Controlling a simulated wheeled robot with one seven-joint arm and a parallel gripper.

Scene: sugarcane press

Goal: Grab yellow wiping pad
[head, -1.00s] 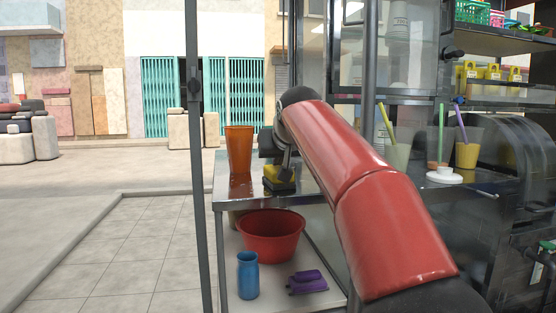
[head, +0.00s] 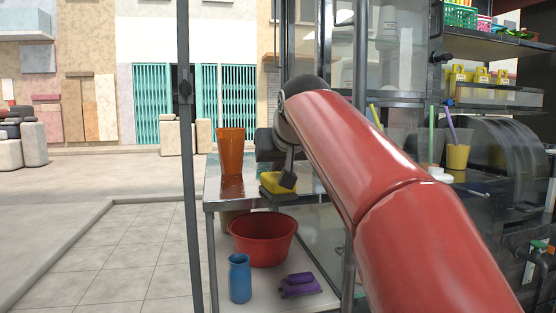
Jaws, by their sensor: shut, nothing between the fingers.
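The yellow wiping pad (head: 270,184) lies on the metal side table (head: 226,199), right of the orange cup. My gripper (head: 288,180) hangs from my red arm at the pad's right side and covers part of it. Its dark fingertips look closed together, with nothing held between them. I cannot tell whether they touch the pad.
A tall orange cup (head: 231,152) stands left of the pad. On the lower shelf are a red basin (head: 263,240), a blue bottle (head: 240,278) and a purple object (head: 300,285). A dark upright post (head: 187,160) stands in front, left of the table.

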